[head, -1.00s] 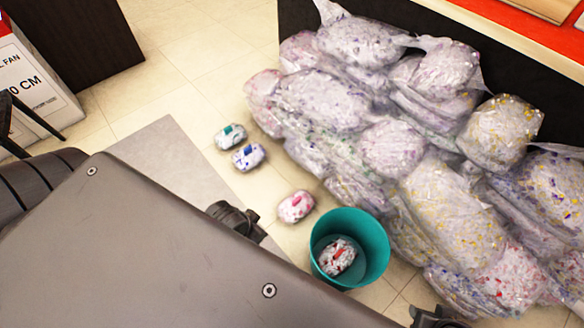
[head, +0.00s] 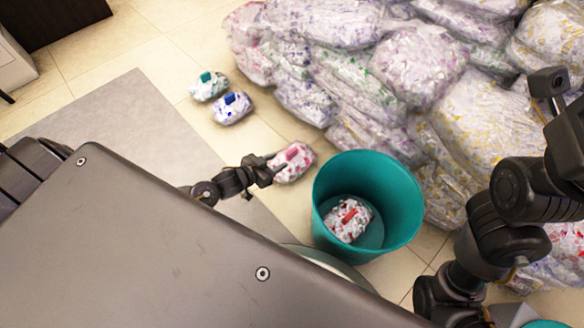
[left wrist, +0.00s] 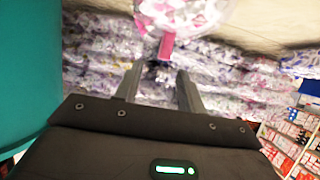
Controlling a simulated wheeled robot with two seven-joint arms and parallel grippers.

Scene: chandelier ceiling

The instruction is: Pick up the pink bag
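The pink bag (head: 293,162), a small clear bag of pink and white bits with a pink tag, lies on the tiled floor left of a teal bin. My left gripper (head: 268,168) is at its left side in the head view. In the left wrist view the two fingers (left wrist: 158,78) are spread with a gap between them. The pink bag (left wrist: 190,14) shows just past their tips, at the top edge; whether they touch it I cannot tell. My right arm shows at the right of the head view, but its fingers are not visible.
The teal bin (head: 402,215) stands close right of the pink bag, with a red-tagged bag (head: 348,220) inside. A green-tagged bag (head: 209,86) and a blue-tagged bag (head: 232,108) lie further left. Large filled bags (head: 410,62) are piled behind. A grey mat (head: 130,120) lies at left.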

